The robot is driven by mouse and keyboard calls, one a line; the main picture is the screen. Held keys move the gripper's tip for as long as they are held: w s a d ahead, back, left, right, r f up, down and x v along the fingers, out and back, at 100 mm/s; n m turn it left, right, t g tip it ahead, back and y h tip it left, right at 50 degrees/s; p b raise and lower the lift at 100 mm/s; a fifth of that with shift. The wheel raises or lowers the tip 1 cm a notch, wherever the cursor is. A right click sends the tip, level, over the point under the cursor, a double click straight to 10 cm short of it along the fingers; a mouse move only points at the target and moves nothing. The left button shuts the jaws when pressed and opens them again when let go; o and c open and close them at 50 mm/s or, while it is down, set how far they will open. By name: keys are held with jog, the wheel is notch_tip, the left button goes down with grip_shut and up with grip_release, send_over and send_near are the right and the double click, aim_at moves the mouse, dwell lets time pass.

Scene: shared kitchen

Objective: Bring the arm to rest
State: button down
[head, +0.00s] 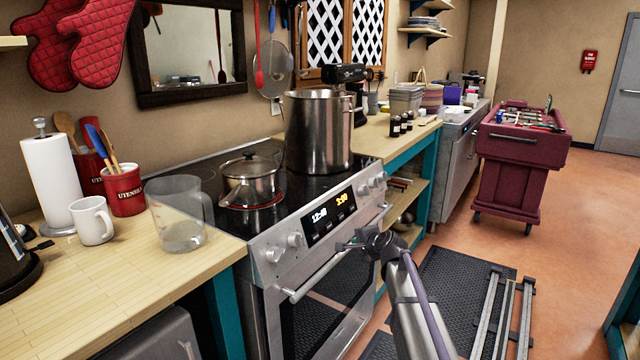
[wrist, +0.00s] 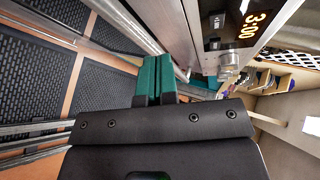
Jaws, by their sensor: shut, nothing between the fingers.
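My gripper (head: 350,246) is in front of the stove, by the right part of the oven door handle and below the control panel. In the wrist view its two green fingers (wrist: 155,80) lie side by side, shut and empty. My arm reaches up to it from the bottom of the head view. I cannot tell whether the fingertips touch the oven handle (head: 310,278).
The stove (head: 225,165) bears a small lidded pot (head: 250,182) and a tall stockpot (head: 318,130). A clear measuring jug (head: 180,215), white mug (head: 92,220) and utensil crock (head: 124,190) stand on the left counter. A red cart (head: 515,165) stands at the back right.

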jog(key=s+d+f+n+g+h, duration=0.1)
jog(key=s+f+n+g+h, duration=0.2)
jog(key=s, duration=1)
jog(key=s+f+n+g, duration=0.3)
jog(key=s+n+g, duration=0.25)
jog(key=s, duration=0.85)
jog(key=s+d+f+n+g+h, duration=0.15)
jog(key=s+f+n+g, duration=0.3)
jog(key=s, duration=0.85)
notch_tip(320, 180, up, 23)
jog(key=a+t+p, duration=0.1)
jog(key=p, duration=2.1)
jog(key=shift+w+r, duration=0.2)
jog(key=shift+w, duration=0.05)
jog(key=shift+a, duration=0.1)
